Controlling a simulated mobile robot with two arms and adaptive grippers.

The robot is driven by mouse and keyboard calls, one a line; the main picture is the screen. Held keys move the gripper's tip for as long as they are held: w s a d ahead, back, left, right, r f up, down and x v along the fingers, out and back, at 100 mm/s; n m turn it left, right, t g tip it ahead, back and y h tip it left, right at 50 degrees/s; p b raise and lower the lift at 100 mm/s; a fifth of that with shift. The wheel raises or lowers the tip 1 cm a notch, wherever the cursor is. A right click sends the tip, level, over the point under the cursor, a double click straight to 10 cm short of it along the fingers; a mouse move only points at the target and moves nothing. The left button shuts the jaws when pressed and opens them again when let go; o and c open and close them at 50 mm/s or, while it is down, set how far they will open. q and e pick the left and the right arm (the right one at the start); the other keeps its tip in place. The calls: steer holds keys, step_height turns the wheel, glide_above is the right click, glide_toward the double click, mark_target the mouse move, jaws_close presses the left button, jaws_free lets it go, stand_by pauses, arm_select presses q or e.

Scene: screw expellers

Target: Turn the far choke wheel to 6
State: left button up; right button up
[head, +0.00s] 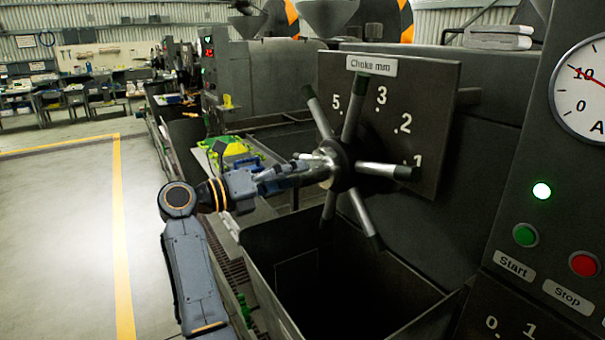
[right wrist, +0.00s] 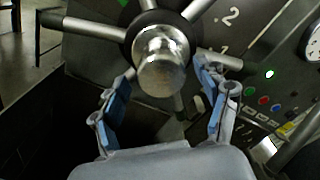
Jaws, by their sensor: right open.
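A choke wheel (head: 346,165) with a dark hub, a bright metal centre and several metal spokes with dark ends stands in front of a dark plate (head: 447,110). The plate is labelled "Choke mm" and shows 5, 3, 2 and 1; other marks are hidden behind the wheel. I cannot tell which number the wheel is set to. My right gripper (head: 305,172) is open at the hub. In the right wrist view its fingers (right wrist: 165,85) are apart, on either side of the round metal hub end (right wrist: 162,62); contact is unclear. My left gripper is not in view.
An open dark bin (head: 262,262) lies below the wheel. A panel at right has a gauge (head: 585,90), a lit green lamp (head: 541,190), a green Start button (head: 525,235) and a red Stop button (head: 584,264). Clear floor (head: 60,230) lies left.

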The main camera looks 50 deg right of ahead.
steer(key=v, duration=0.8)
steer(key=shift+a, duration=0.3)
